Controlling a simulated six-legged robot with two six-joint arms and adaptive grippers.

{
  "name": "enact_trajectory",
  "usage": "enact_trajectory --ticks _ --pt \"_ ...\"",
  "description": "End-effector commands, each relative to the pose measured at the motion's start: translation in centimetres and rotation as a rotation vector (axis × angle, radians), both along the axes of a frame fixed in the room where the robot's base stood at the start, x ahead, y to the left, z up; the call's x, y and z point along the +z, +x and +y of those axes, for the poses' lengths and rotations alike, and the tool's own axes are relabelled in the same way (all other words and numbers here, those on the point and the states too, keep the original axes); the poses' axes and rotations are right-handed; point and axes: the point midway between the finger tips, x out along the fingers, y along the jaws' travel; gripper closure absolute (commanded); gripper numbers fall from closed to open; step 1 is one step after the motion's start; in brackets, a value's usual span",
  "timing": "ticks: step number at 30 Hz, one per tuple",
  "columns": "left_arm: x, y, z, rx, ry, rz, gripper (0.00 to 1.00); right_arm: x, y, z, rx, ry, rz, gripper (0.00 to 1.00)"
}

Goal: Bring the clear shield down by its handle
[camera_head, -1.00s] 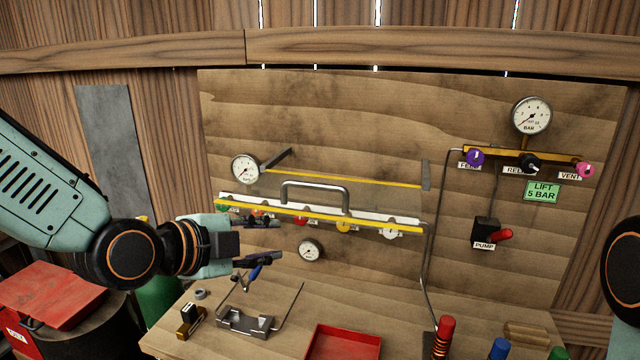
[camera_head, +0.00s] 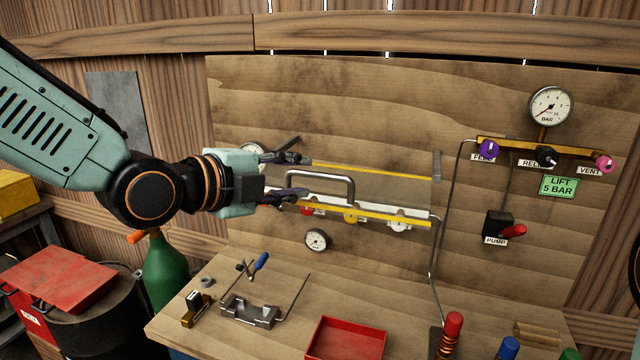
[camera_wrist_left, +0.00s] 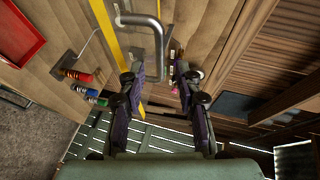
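The clear shield shows mainly by its yellow edge strips, an upper one (camera_head: 375,171) and a lower one (camera_head: 385,217), on the wooden panel. Its grey bar handle (camera_head: 325,179) stands out near the lower strip; it also shows in the left wrist view (camera_wrist_left: 157,38). My left gripper (camera_head: 302,175) is open at the left end of the handle. In the left wrist view its two fingers (camera_wrist_left: 161,68) are apart, with part of the handle in line with the gap between them; I see no grip on it. My right gripper is out of view.
A white rail (camera_head: 415,215) with coloured parts runs by the lower strip. A small gauge (camera_head: 316,239) sits below. The bench holds a metal bracket (camera_head: 248,312) and a red tray (camera_head: 346,340). A pump switch (camera_head: 497,227) and knobs are at right.

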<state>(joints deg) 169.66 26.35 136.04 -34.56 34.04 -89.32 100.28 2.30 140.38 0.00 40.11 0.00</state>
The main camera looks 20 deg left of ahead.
Motion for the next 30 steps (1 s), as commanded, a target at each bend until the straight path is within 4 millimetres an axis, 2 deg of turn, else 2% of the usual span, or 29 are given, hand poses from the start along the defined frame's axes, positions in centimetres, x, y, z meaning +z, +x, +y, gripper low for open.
enact_trajectory --ticks 1,10,18,29,30 --pt "-0.6 0.4 -0.2 -0.001 0.006 -0.002 0.66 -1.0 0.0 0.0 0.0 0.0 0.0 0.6" --pt "-1.2 2.8 -1.5 -0.003 0.006 0.0 0.66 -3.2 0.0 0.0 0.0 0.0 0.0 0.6" --pt "-1.4 5.0 -2.5 -0.003 0.002 0.003 0.66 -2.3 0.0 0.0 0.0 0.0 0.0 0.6" --pt "-1.6 5.2 -2.6 -0.003 -0.001 0.003 0.66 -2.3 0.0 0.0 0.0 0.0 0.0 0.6" --pt "-1.6 5.2 -2.6 -0.002 0.0 0.003 0.7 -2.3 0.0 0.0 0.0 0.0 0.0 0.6"
